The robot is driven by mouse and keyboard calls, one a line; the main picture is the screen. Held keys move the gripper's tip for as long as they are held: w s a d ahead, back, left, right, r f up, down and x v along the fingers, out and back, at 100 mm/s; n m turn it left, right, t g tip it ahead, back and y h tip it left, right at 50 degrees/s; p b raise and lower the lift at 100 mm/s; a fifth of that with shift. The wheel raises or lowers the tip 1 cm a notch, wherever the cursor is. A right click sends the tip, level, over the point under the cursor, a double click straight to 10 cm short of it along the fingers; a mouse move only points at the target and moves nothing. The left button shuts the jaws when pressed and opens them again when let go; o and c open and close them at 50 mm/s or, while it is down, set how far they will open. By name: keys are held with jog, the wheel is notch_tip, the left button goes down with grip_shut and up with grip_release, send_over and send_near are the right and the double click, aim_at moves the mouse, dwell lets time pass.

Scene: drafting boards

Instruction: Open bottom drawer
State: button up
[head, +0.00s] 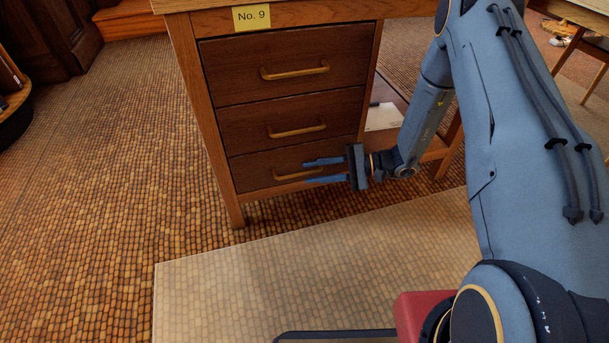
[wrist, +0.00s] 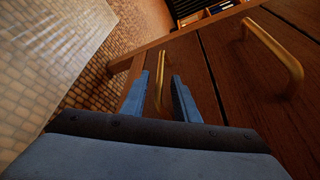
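The wooden desk's drawer stack has three dark drawers with brass bar handles. The bottom drawer (head: 248,172) looks closed, flush with the front. Its handle (head: 288,177) is partly covered by my gripper (head: 306,171) in the head view. In the wrist view the bottom handle (wrist: 159,82) shows between the two blue fingers of my gripper (wrist: 162,84). The fingers are open, one on each side of the handle, with gaps visible. Whether either finger touches it, I cannot tell.
The middle drawer (head: 231,127) with its handle (head: 297,131) and the top drawer (head: 230,75) are just above, both closed. A yellow "No. 9" label (head: 251,17) is on the desk. A desk leg (head: 236,213) stands at the left. The tiled-pattern floor (head: 120,190) in front is clear.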

aim_at(309, 172)
jog(key=shift+b+x, duration=0.45)
jog(key=shift+x, duration=1.15)
grip_shut()
